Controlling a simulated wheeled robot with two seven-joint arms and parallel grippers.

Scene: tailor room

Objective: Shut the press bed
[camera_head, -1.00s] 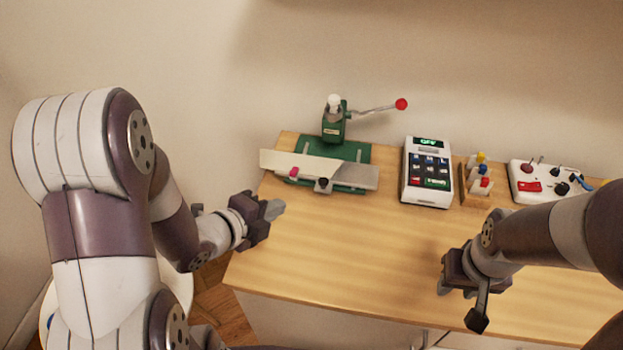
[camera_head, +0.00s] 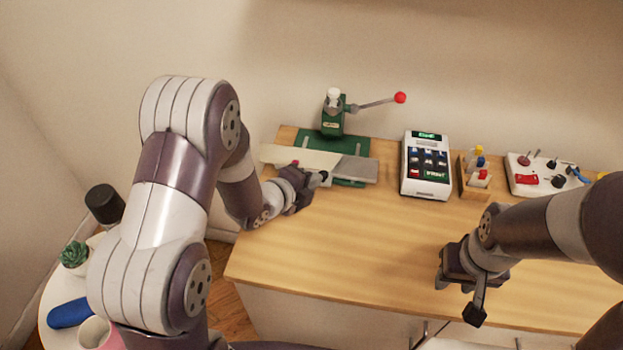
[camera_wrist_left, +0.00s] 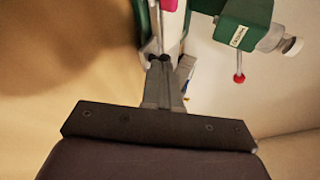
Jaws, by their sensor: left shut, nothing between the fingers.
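The green press (camera_head: 334,121) stands at the back left of the table, its red-tipped lever (camera_head: 399,98) pointing right. In front of it is its green bed (camera_head: 350,147), with a pale plate (camera_head: 310,157) and a grey plate (camera_head: 358,168) across it. In the left wrist view the shut fingers (camera_wrist_left: 163,88) point at the bed; contact is unclear. My right gripper (camera_head: 444,280) hangs over the front of the table; its fingers are unclear.
Right of the press stand a white keypad device (camera_head: 428,165), a wooden holder with coloured pegs (camera_head: 476,172) and a white switch panel (camera_head: 540,175). The wooden table (camera_head: 350,250) is clear in the middle. A round side table with a plant (camera_head: 75,254) is at the lower left.

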